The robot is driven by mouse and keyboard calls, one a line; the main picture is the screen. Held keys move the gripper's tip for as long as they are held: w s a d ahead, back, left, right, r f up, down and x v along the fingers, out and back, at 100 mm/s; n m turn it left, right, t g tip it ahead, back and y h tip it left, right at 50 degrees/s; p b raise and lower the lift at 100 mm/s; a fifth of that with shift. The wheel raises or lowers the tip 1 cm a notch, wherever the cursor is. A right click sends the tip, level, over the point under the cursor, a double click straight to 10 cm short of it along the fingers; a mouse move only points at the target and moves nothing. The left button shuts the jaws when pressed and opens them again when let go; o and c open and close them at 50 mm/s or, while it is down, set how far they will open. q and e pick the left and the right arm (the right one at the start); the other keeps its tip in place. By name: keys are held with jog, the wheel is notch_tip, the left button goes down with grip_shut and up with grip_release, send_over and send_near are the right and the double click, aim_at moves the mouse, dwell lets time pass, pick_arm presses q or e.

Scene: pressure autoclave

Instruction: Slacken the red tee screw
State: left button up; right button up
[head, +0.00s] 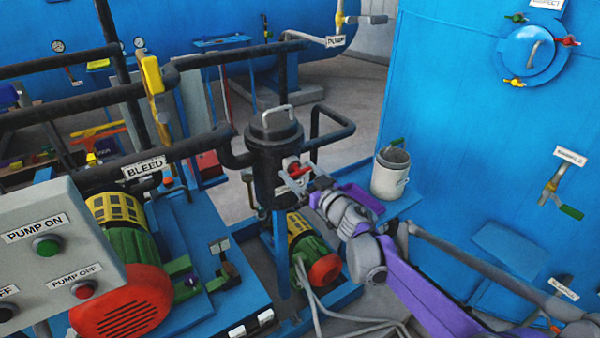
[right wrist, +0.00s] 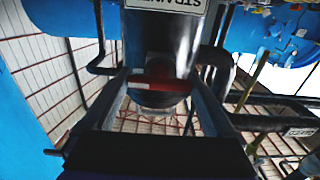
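The red tee screw (head: 293,168) sits on the front of a dark upright strainer body (head: 272,150) with a grey handle on top. In the right wrist view its red crossbar (right wrist: 160,81) lies level against the strainer (right wrist: 160,40), whose label is upside down. My right gripper (head: 296,178) is at the screw, with its fingers apart. In the right wrist view the fingers (right wrist: 160,88) stand on either side of the crossbar, close to its ends. I cannot tell whether they touch it. My left gripper is not in view.
Black pipes (head: 205,140) join the strainer on the left. A white bucket (head: 390,178) stands to its right, by the blue vessel wall (head: 450,120). A green-and-red pump (head: 312,260) is below. The grey pump control panel (head: 60,255) is at lower left.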

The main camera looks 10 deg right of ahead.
jog(key=c, duration=0.5)
